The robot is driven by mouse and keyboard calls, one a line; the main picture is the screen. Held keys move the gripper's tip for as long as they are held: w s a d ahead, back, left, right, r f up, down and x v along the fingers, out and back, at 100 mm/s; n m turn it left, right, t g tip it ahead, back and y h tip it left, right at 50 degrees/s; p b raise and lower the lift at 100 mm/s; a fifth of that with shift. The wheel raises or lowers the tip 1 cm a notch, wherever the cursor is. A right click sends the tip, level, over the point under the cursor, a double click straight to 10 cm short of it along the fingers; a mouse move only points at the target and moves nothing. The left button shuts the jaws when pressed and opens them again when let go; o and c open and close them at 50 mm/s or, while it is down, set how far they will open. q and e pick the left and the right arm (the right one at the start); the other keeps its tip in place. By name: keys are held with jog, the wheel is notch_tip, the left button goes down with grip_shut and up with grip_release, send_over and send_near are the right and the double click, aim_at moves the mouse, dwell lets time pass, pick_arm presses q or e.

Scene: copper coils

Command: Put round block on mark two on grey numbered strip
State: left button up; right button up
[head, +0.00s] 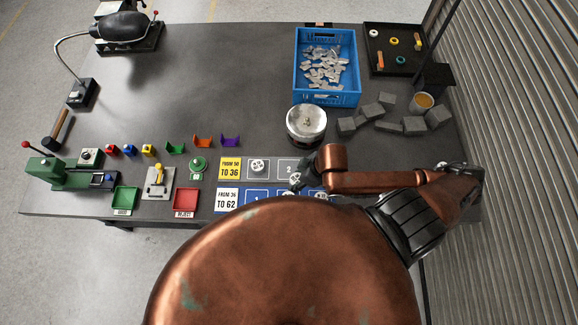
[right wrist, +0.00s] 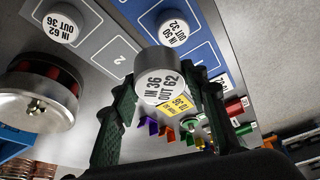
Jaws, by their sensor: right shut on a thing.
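The grey numbered strip (head: 273,177) lies behind a blue strip (head: 257,207). Beside its yellow label (head: 230,168) a round block (head: 258,166) sits in the first cell. The cell with mark two (head: 289,169) is bare; its 2 (right wrist: 118,58) also shows in the right wrist view. Beyond it there, a round block reading IN 62 OUT 36 (right wrist: 60,22) sits on the strip. My right gripper (head: 298,181) is shut on a round block reading IN 36 OUT 62 (right wrist: 160,82), held near the front edge of mark two's cell. Its height above the strip is unclear.
A round metal-topped container (head: 306,125) stands just behind the strip. A block reading IN 50 OUT 32 (right wrist: 172,27) sits on the blue strip. A blue crate (head: 327,99), grey blocks (head: 387,124) and a cup (head: 424,101) stand farther back. A red tray (head: 186,202) is left.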

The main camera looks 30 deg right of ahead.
jog(key=shift+s, duration=0.7)
jog(key=shift+f+n, duration=0.1)
jog(key=shift+n, duration=0.2)
jog(key=w+d+f, duration=0.1)
jog(key=w+f, duration=0.2)
jog(key=w, duration=0.1)
jog(key=w+d+f+p, duration=0.1)
jog(key=w+f, duration=0.2)
jog(key=w, duration=0.1)
jog(key=w+d+f, duration=0.1)
jog(key=w+f, duration=0.2)
jog(key=w, duration=0.1)
jog(key=shift+w, duration=0.15)
jog(key=shift+w+d+f, duration=0.1)
jog(key=shift+w+f, duration=0.3)
pick_arm(q)
jog(key=shift+s+d+r, duration=0.1)
jog(key=shift+r, duration=0.8)
pick_arm(e)
jog(key=shift+f, duration=1.6)
jog(key=o, duration=1.3)
jog(key=shift+f, duration=0.1)
